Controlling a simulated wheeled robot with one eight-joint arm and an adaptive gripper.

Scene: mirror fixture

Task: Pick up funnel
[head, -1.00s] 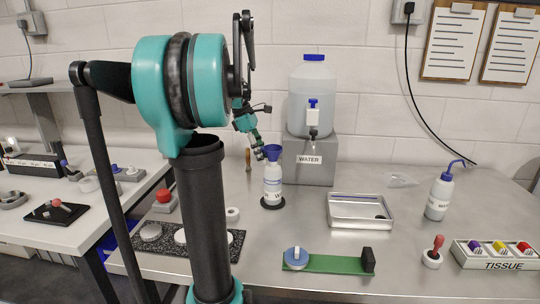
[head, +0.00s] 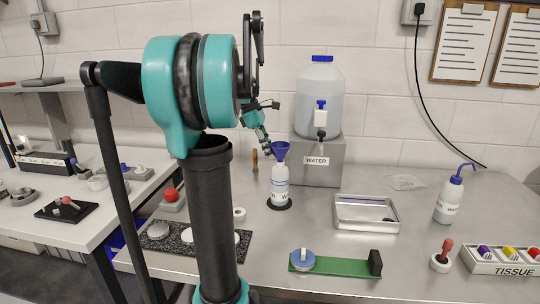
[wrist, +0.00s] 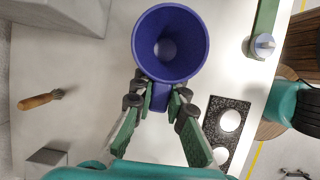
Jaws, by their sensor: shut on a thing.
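The blue funnel (head: 280,149) is upright with its wide mouth up, directly above the white wash bottle (head: 280,183). The bottle stands on a dark round base. I cannot tell whether the funnel's stem is still inside the bottle neck. My gripper (head: 268,150) reaches in from the upper left and is shut on the funnel. The bottle is hidden in that view.
A water jug (head: 320,95) stands on a grey block (head: 318,165) close behind the bottle. A metal tray (head: 366,226), a green fixture (head: 335,267) and another wash bottle (head: 450,196) are to the right.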

